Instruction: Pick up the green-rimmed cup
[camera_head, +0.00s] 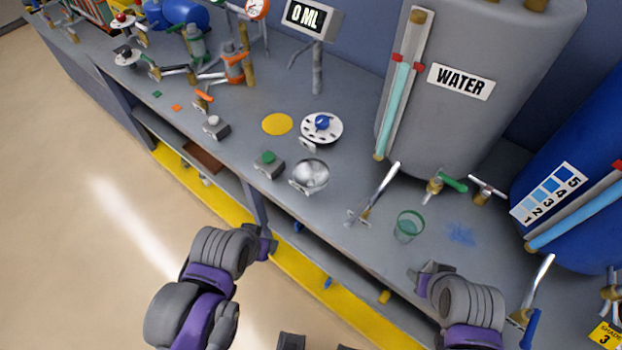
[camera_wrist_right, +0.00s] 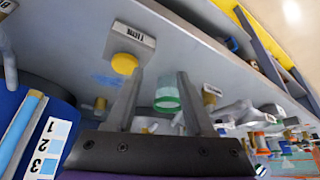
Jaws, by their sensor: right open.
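The green-rimmed cup (camera_head: 409,226) is clear and stands upright on the grey bench in front of the grey water tank. In the right wrist view the cup (camera_wrist_right: 167,98) shows between the finger lines, beyond my open fingers. My right gripper (camera_head: 428,272) is at the bench's front edge, near the cup and apart from it. In the wrist view the right gripper (camera_wrist_right: 160,78) is open with nothing between its fingers. My left gripper (camera_head: 266,243) is low by the bench's front edge, far left of the cup; its finger opening is too small to tell.
The water tank (camera_head: 470,85) stands behind the cup, with a metal lever (camera_head: 376,190) left of the cup and a green-handled tap (camera_head: 446,184) behind it. A blue tank (camera_head: 590,180) is at the right. A blue stain (camera_head: 460,234) marks bare bench right of the cup.

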